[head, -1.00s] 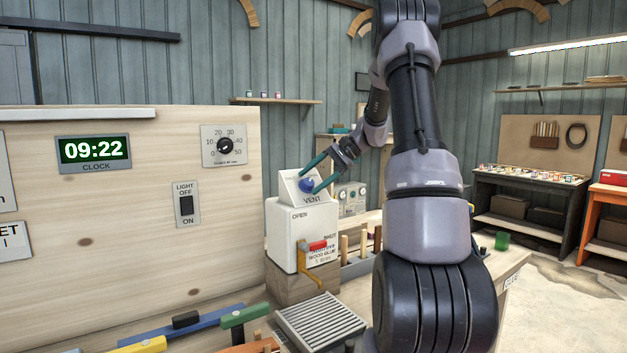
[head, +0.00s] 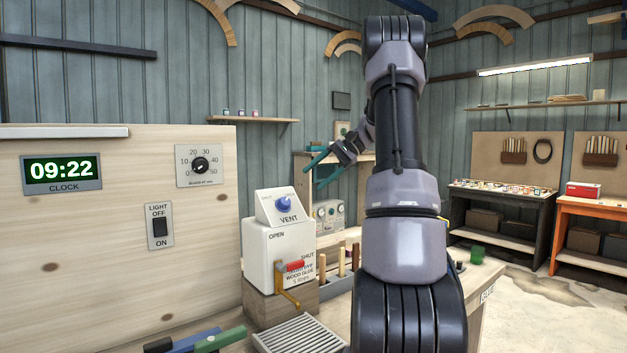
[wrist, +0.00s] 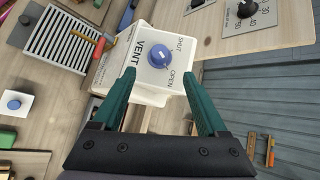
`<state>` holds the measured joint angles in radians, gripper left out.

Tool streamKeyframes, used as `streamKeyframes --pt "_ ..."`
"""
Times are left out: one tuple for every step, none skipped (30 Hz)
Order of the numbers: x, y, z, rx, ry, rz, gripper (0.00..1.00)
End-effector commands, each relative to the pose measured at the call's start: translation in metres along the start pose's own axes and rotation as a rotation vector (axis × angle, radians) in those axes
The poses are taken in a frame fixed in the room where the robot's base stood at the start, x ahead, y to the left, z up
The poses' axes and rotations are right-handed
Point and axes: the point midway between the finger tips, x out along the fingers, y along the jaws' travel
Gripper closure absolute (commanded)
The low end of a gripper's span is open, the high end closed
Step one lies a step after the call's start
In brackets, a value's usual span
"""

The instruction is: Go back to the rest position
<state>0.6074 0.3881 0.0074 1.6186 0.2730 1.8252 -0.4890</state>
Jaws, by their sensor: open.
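My gripper (head: 318,170) is open and empty, raised in the air to the upper right of the white glue dispenser (head: 262,250). Its teal fingers show wide apart in the wrist view (wrist: 160,105). The blue vent knob (head: 283,204) sits on the sloped top of the dispenser, apart from the fingers. In the wrist view the knob (wrist: 160,58) lies beyond the fingertips. The dispenser's red-handled lever (head: 290,266) points toward the SHUT label. My arm covers part of the bench behind it.
A wooden panel with a clock (head: 61,172), a dial (head: 199,165) and a light switch (head: 160,226) stands at left. A slatted grille (head: 298,336) lies in front of the dispenser. Open air surrounds the gripper.

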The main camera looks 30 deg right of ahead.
Motion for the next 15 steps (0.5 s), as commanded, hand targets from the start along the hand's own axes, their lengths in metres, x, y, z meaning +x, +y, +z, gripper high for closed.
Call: streamKeyframes --pt "0.000 0.000 0.000 0.000 0.000 0.000 0.24" --pt "0.000 0.000 0.000 0.000 0.000 0.000 0.24" --pt "0.000 0.000 0.000 0.000 0.000 0.000 0.24" --pt "0.000 0.000 0.000 0.000 0.000 0.000 0.24" --pt "0.000 0.000 0.000 0.000 0.000 0.000 0.24" --pt "0.000 0.000 0.000 0.000 0.000 0.000 0.24" --pt "0.000 0.000 0.000 0.000 0.000 0.000 0.24" --pt "0.000 0.000 0.000 0.000 0.000 0.000 0.24" --pt "0.000 0.000 0.000 0.000 0.000 0.000 0.24" --pt "0.001 0.000 0.000 -0.001 0.000 0.001 0.24" --pt "0.001 0.000 0.001 -0.002 0.001 0.002 0.24" --pt "0.002 -0.001 0.004 -0.007 0.004 0.008 0.24" --pt "0.003 -0.002 0.008 -0.012 0.008 0.015 0.24" --pt "0.005 -0.004 0.014 -0.020 0.014 0.025 0.24" --pt "0.008 -0.005 0.024 -0.034 0.025 0.044 0.24"
